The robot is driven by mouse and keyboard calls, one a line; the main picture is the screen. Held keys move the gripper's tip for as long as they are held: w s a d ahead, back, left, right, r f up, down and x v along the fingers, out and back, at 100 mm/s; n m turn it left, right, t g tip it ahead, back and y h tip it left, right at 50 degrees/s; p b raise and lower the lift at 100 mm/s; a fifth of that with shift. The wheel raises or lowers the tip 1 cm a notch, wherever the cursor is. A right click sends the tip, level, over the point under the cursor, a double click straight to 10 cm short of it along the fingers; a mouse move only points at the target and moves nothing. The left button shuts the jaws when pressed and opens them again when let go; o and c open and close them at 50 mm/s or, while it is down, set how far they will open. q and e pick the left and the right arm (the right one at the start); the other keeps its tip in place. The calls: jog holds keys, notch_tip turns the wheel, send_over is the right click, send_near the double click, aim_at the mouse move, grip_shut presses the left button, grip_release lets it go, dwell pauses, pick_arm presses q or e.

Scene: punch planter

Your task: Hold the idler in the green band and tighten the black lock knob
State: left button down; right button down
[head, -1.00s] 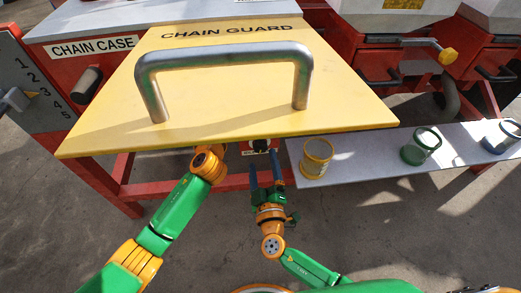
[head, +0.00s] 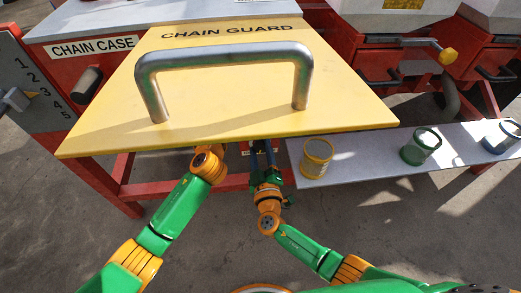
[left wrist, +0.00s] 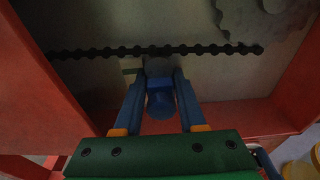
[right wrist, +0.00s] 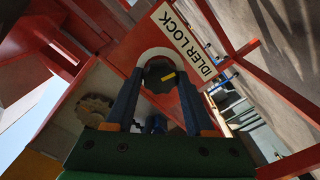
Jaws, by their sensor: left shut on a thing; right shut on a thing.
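In the left wrist view my left gripper (left wrist: 160,82) is shut on the blue idler (left wrist: 160,103), just below the black chain (left wrist: 100,52). A small green band (left wrist: 131,67) shows left of the idler; I cannot tell whether the idler is within it.
The yellow chain guard (head: 225,110) with its metal handle (head: 225,55) covers the work from above. A shelf (head: 345,170) at right bears a yellow-rimmed cup (head: 317,158), a green cup (head: 420,147) and a blue cup (head: 501,136). Red frame walls (left wrist: 65,90) flank the left gripper.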

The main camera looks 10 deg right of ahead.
jog(key=m, duration=0.3)
jog(key=shift+c, duration=1.3)
grip_release()
jog(key=shift+s, duration=0.1)
jog(key=s, duration=1.2)
jog(key=s, duration=1.2)
